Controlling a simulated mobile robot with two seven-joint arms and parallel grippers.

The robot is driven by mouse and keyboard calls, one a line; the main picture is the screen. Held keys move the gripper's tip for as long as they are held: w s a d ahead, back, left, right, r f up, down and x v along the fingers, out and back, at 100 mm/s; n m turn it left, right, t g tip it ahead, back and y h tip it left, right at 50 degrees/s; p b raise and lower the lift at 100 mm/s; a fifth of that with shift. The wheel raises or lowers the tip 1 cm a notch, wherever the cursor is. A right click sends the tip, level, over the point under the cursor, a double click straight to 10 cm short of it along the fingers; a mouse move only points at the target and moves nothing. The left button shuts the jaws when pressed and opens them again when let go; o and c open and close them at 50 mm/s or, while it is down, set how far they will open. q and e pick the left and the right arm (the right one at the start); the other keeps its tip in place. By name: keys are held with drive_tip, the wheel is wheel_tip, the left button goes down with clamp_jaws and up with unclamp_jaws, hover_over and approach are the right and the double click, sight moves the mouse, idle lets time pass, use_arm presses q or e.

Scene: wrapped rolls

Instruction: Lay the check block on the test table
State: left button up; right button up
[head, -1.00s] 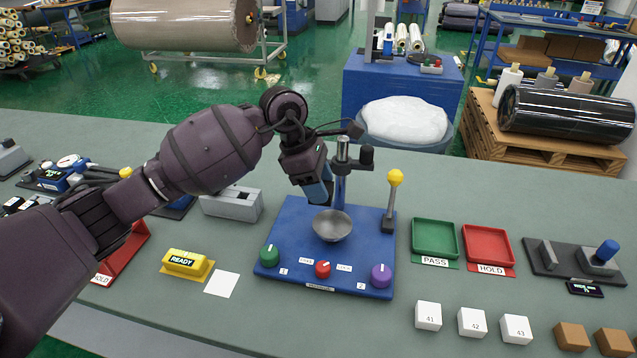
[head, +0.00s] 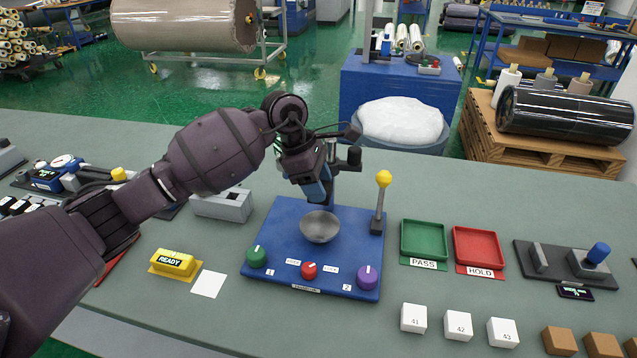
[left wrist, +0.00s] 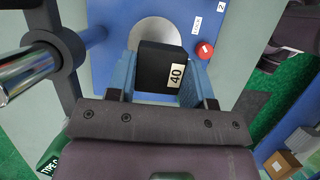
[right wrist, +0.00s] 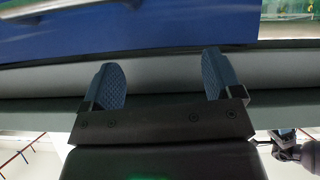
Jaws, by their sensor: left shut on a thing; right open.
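My left gripper (head: 322,198) is shut on a black block (left wrist: 162,68) with a white "40" label, which I take as the check block. In the left wrist view the block sits between the two blue fingers. In the head view the block is hidden by the gripper. A round grey metal dish (head: 320,227) stands on a blue test rig (head: 285,238), apparently the test table. The gripper hangs above and just behind the dish, and the block is over part of it in the left wrist view. My right gripper (right wrist: 163,80) is open and empty.
A yellow-knobbed lever (head: 380,200) rises at the rig's right, and a post stands behind the gripper. Green PASS (head: 425,259) and red HOLD (head: 479,270) trays lie right. White blocks (head: 458,325) line the front. A yellow READY box (head: 172,263) stands left.

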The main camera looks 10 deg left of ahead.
use_arm(q)
drive_tip(key=shift+f+b, duration=1.05)
drive_tip(key=shift+f, duration=0.5)
drive_tip(key=shift+f+b, duration=0.45)
drive_tip(key=shift+f, duration=0.55)
